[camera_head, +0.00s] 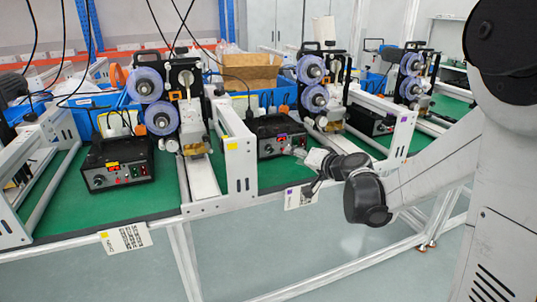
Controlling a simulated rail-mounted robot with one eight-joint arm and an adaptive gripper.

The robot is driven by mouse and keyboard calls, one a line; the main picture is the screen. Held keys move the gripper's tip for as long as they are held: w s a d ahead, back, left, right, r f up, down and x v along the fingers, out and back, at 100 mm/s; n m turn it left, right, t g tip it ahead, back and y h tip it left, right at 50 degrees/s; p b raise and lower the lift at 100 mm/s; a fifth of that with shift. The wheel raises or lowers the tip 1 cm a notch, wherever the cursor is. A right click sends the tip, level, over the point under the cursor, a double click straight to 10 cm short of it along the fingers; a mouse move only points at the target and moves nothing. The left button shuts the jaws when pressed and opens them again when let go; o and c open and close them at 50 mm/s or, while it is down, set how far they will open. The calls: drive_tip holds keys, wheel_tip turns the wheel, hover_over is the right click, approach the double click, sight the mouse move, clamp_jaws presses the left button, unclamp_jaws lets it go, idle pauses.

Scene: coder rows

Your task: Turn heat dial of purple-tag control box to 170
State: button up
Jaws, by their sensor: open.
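The middle black control box (268,127) sits on the green bench top. A small coloured tag on its front edge appears purple, and a hanging card (299,197) below it has a purple mark. Its front panel has small knobs and lights, too small to read the heat dial's setting. My gripper (301,153) is open, close to the right part of this front panel. I cannot tell whether it touches a dial, and its fingertips partly hide the panel there.
A yellow-tag control box (118,165) stands to the left, and another dark box (370,121) at the right. White frames (238,160) and machines with blue-rimmed reels (313,68) stand between and behind them. The floor in front of the bench is clear.

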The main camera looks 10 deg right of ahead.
sight(271, 149)
drive_tip(key=b+x, duration=0.2)
drive_tip(key=x, duration=1.1)
drive_tip(key=shift+w+b, duration=0.3)
drive_tip(key=shift+w, duration=0.05)
drive_tip(key=shift+f, duration=0.1)
clamp_jaws()
